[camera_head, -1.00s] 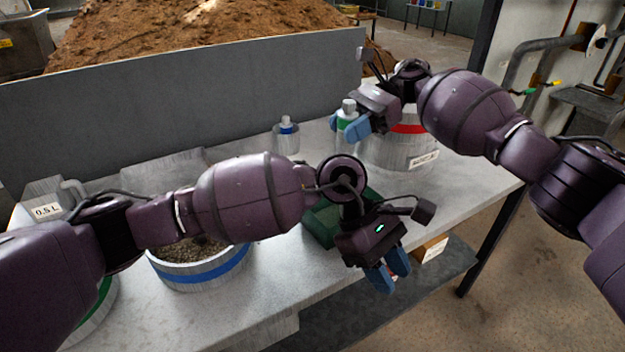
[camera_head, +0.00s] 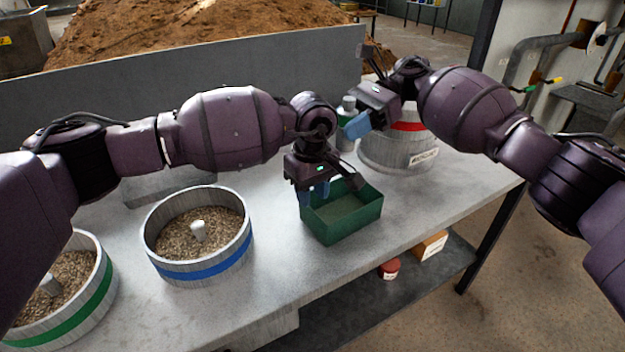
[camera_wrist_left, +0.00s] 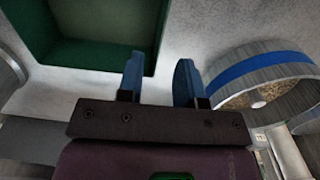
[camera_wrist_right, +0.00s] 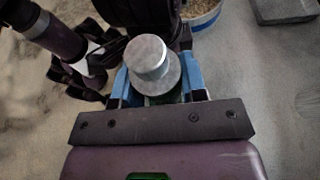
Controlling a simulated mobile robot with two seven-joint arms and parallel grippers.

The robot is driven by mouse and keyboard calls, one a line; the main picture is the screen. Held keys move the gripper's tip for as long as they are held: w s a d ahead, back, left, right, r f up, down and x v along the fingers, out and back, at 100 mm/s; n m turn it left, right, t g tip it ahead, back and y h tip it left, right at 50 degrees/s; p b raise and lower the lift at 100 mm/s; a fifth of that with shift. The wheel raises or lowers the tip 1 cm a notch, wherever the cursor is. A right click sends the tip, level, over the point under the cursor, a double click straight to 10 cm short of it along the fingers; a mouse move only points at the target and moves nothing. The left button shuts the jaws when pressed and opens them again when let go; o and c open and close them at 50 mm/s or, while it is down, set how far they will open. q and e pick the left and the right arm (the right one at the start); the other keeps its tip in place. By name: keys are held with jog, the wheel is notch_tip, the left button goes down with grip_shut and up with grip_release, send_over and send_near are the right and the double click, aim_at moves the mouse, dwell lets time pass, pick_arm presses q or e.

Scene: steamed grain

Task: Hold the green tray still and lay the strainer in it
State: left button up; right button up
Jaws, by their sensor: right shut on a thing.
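The green tray (camera_head: 362,215) is an open box on the table, in the middle of the head view. My left gripper (camera_head: 314,192) points down at the tray's left wall. In the left wrist view its blue fingers (camera_wrist_left: 158,80) are apart, and the tray's wall (camera_wrist_left: 158,28) shows in line with the gap; contact cannot be told. My right gripper (camera_head: 357,127) is shut on a green, grey-capped bottle-like thing (camera_head: 348,104), behind the tray; its grey top shows in the right wrist view (camera_wrist_right: 148,58). I cannot make out a strainer for certain.
A blue-banded tub (camera_head: 195,272) and a green-banded tub (camera_head: 72,318), both holding grain, stand left of the tray. A red-banded tub (camera_head: 395,160) stands behind it at right. A red container (camera_head: 389,269) and a box (camera_head: 431,246) are below. Table right of the tray is clear.

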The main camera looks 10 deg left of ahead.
aim_at(313, 231)
pick_arm(q)
notch_tip(313, 231, down, 8)
jog(key=shift+f, duration=0.2)
jog(key=shift+c, duration=0.3)
grip_shut()
